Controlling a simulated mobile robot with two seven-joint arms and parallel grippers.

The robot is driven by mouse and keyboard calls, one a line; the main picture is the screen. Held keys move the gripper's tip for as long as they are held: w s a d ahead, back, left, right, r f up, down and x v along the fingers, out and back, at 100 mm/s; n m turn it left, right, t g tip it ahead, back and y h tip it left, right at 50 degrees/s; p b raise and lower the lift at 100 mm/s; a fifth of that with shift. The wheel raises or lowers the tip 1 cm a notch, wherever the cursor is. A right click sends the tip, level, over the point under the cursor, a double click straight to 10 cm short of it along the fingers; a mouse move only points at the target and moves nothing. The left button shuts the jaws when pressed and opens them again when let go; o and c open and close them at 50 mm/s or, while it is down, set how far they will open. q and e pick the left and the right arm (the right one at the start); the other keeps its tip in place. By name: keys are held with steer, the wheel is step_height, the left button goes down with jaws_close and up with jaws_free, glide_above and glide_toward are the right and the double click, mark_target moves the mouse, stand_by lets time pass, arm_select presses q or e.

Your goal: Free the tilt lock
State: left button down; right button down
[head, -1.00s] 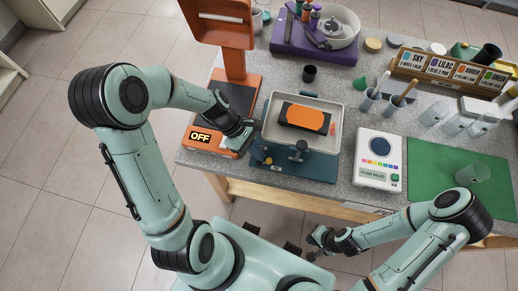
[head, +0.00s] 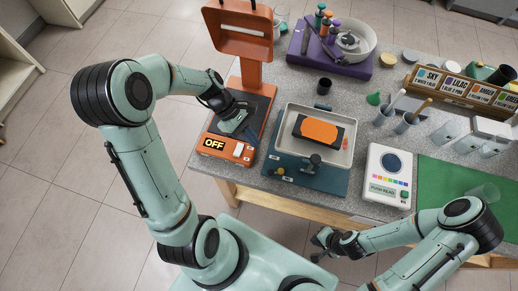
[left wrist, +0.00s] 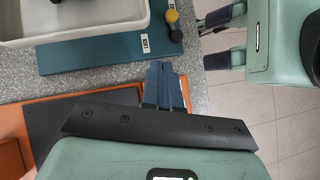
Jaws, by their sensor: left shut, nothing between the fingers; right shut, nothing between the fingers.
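A pale tray (head: 352,133) sits on a teal base plate (head: 325,184). It holds an orange-topped dark block (head: 320,131). I cannot tell which is the tilt lock. My left gripper (head: 246,153) is shut and empty, left of the plate; its blue fingers (left wrist: 164,84) touch no knob. My right gripper (head: 319,240) is shut and empty, before the table.
An orange stand (head: 214,146) with an OFF display lies under my left gripper. A white meter (head: 389,175) and green mat (head: 455,190) are at the right. A dark cup (head: 324,86) stands behind the tray. The bench's front edge is close to the plate.

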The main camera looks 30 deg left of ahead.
arm_select(q)
steer(key=v, duration=0.4)
steer(key=shift+w+r, duration=0.1)
steer(key=shift+w, duration=0.1)
steer(key=shift+d, duration=0.1)
stand_by(0.3)
